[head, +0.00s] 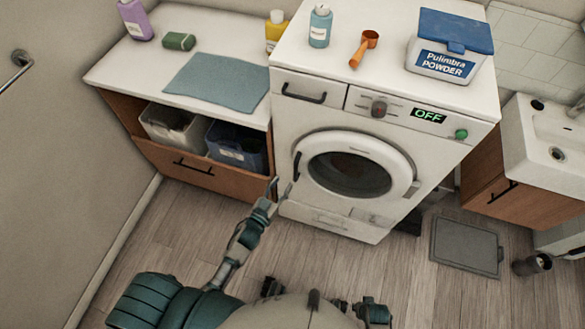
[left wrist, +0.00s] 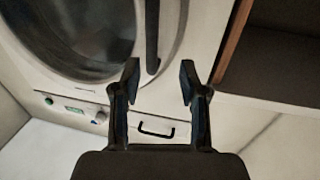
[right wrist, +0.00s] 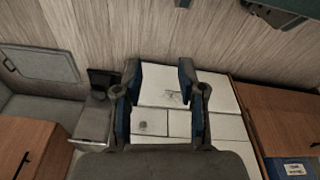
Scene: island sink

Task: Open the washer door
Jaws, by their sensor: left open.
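The white washer (head: 310,200) stands against the wall with its round door (head: 397,158) closed. The door's dark handle (head: 297,166) is on its left edge. My left gripper (head: 279,190) is open and empty, low and just left of the handle. In the left wrist view the picture is turned over: the handle (left wrist: 152,38) runs in from the top, its end showing between the spread fingers (left wrist: 160,80), nearer the left one. I cannot tell the depth gap; no grip shows. My right gripper (right wrist: 162,85) is open and empty in the right wrist view.
The wooden cabinet (head: 165,165) with bins (head: 165,135) stands close left of the washer. A grey scale-like slab (head: 465,245) lies right. The floor in front is clear.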

